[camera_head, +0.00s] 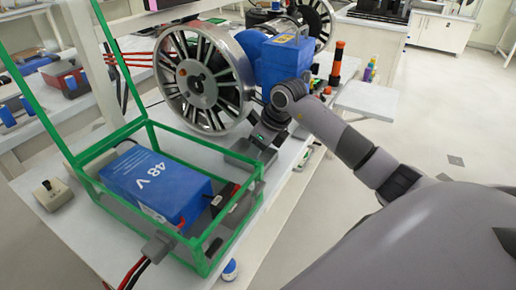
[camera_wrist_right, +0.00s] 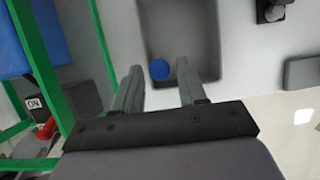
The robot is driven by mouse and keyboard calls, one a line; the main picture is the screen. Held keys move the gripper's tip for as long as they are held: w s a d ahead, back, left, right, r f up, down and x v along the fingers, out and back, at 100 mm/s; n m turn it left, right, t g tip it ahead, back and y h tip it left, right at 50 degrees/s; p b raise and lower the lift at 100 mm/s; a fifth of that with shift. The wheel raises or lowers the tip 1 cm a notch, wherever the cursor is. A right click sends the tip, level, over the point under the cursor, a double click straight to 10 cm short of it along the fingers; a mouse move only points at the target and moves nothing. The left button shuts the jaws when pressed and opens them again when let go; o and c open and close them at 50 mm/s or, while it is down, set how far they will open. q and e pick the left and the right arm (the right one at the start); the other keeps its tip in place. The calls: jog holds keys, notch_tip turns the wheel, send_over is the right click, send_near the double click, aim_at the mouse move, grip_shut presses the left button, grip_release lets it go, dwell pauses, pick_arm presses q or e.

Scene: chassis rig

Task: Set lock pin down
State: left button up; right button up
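A small round blue thing (camera_wrist_right: 159,69), which I take to be the lock pin seen end-on, shows over the floor of a shallow grey tray (camera_wrist_right: 205,40) in the right wrist view. My right gripper (camera_wrist_right: 160,70) is open, with its two fingertips on either side of the blue thing. Gaps show between it and both fingers. I cannot tell its exact height over the tray floor. In the head view my right gripper (camera_head: 260,143) points down at the grey tray (camera_head: 238,160), and the pin cannot be made out there. My left gripper is not in view.
A green frame (camera_head: 152,128) around a blue 48 V battery (camera_head: 150,185) stands close left of the tray. A large spoked wheel (camera_head: 205,80) and a blue box (camera_head: 287,58) stand behind.

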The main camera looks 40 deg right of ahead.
jog(key=shift+r, duration=0.1)
jog(key=v, duration=1.2)
jog(key=shift+p, duration=0.3)
jog(key=shift+a, duration=0.1)
